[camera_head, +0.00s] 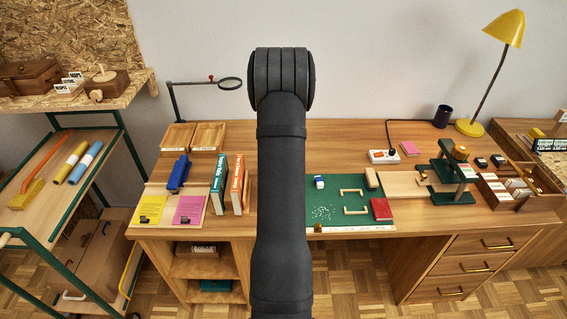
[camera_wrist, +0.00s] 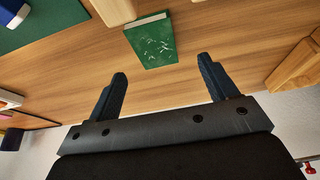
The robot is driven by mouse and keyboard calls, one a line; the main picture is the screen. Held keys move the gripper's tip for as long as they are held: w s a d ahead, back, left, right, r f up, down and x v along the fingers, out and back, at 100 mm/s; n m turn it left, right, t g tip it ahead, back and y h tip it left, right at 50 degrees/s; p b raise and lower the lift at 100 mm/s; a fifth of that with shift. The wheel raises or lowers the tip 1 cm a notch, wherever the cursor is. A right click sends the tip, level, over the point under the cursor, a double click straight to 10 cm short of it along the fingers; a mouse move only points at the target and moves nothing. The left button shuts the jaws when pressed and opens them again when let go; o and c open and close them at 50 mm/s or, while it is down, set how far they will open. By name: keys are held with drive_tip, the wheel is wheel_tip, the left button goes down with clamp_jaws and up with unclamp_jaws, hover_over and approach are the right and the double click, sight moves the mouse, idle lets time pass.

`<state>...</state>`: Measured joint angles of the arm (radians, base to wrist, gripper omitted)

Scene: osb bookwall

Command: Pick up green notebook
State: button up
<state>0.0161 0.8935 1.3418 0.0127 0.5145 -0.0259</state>
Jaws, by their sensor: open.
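The green notebook (camera_wrist: 152,44) shows in the wrist view, on the wooden desk top, with pale marks on its cover and a light page edge. My gripper (camera_wrist: 163,68) is open and empty in the wrist view. Its two dark fingers are spread apart, and the notebook appears beyond the gap between them, apart from both. In the head view my own arm covers the middle of the desk, and I cannot make out the notebook or the fingers there.
A green mat (camera_head: 336,217) with small items and a red book (camera_head: 381,209) lie right of my arm. Upright books (camera_head: 218,183), a blue tool (camera_head: 179,173) and wooden trays (camera_head: 208,137) stand left. A magnifier (camera_head: 229,84) rises behind.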

drive_tip(key=shift+s+d+x, duration=0.15)
drive_tip(key=shift+s+x, duration=0.05)
drive_tip(key=shift+x, duration=1.15)
drive_tip(key=shift+s+d+x, duration=0.1)
drive_tip(key=shift+s+x, duration=0.05)
drive_tip(key=shift+x, duration=1.2)
drive_tip(key=shift+f, duration=0.15)
drive_tip(key=c, duration=1.1)
